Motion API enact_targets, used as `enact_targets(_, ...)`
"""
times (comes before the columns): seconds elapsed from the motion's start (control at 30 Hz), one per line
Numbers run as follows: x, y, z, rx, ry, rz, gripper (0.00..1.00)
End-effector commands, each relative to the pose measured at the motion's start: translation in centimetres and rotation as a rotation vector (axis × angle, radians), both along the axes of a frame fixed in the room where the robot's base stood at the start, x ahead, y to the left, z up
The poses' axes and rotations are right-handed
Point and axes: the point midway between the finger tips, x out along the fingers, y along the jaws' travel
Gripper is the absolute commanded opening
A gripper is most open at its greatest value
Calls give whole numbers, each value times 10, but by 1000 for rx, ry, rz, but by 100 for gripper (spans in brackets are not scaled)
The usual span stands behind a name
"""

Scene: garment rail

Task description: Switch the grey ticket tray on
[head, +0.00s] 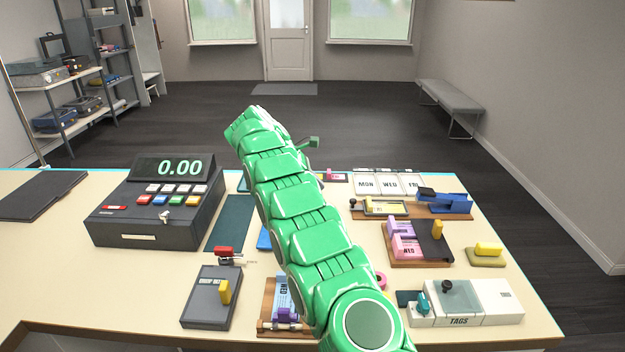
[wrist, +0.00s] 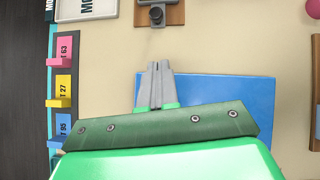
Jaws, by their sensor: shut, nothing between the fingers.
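My gripper (wrist: 157,68) is shut and empty in the wrist view, its grey fingers pointing over bare tabletop beside a blue flat item. In the head view my green arm hides it. A dark grey box with a yellow lever (head: 212,297) stands at the front left of the table. A wooden tray (head: 420,262) at the right holds pink and purple tickets beside a dark grey panel with a yellow knob. I cannot tell for certain which of these is the grey ticket tray. Neither one is clearly seen in the wrist view.
A cash register (head: 160,205) stands at the left. A white TAGS box (head: 470,305) is at the front right. The blue flat item (wrist: 225,100) lies under my gripper. A wooden stand with a dark knob (wrist: 158,14) is at the top, and coloured tickets (wrist: 60,90) line the left.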

Motion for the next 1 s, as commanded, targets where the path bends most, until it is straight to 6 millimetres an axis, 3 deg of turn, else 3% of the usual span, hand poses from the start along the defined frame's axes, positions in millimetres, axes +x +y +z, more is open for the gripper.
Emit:
enact_targets(0.53, 6, -45, -52, 1, 0, 1, 0)
enact_targets(0.8, 11, -74, -57, 1, 2, -1, 0)
enact_targets(1.0, 12, -81, -58, 1, 1, 1, 0)
